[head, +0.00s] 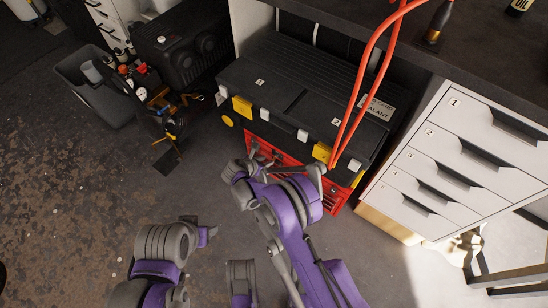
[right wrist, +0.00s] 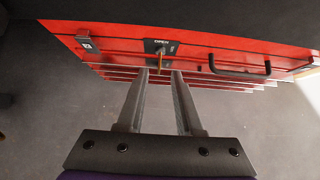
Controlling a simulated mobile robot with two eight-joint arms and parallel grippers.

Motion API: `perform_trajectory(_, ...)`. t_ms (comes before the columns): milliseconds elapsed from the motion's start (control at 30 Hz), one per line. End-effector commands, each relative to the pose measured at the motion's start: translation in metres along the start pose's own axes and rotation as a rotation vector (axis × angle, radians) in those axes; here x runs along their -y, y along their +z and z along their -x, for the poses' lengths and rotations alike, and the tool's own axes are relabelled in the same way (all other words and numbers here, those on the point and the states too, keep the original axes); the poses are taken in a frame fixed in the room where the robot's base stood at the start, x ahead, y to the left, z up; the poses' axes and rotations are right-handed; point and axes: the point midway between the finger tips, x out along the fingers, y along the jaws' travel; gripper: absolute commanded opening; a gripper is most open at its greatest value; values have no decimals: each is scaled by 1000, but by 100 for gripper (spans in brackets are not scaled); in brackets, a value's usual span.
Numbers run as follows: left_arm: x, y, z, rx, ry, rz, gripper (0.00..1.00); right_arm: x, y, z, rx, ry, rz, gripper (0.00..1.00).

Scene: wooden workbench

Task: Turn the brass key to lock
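The brass key (right wrist: 159,62) sits in a dark lock plate marked OPEN (right wrist: 152,46) on the front of the red tool chest (right wrist: 112,48). My right gripper (right wrist: 163,74) is open, one finger on each side of the key's lower end; whether they touch it I cannot tell. In the head view the red chest (head: 283,153) is partly behind my right arm, and the key is hidden. My left arm is at the lower left of the head view, apart from the chest; its finger opening cannot be made out.
Black tool cases (head: 290,85) with yellow and white latches sit above the red chest. Orange cables (head: 362,85) hang in front. A white drawer cabinet (head: 455,155) stands at right. A black handle (right wrist: 240,71) is right of the lock.

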Motion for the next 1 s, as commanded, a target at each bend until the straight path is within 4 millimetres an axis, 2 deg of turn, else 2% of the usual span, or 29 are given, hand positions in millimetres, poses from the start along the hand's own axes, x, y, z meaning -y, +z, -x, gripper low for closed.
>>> perform_trajectory(33, 0, 1, -4, 0, 0, 0, 62, 1, -1, -14, 0, -3, -2, 35)
perform_trajectory(100, 0, 1, -6, 0, 0, 0, 62, 0, 0, -27, 1, -2, -1, 35)
perform_trajectory(333, 0, 2, -12, -1, 0, 0, 62, 0, 0, -62, -1, -1, -2, 35)
perform_trajectory(500, 0, 2, -13, -1, 0, 0, 62, 0, 0, -72, -1, 0, -1, 35)
perform_trajectory(767, 0, 2, -13, -1, 0, 0, 62, 0, 0, -73, -1, 0, -1, 35)
perform_trajectory(967, 0, 2, -13, -1, 0, 0, 62, 0, 0, -72, -1, 0, -1, 3)
perform_trajectory(1000, 0, 2, -13, -1, 0, 0, 62, 0, 0, -72, -1, 0, -1, 0)
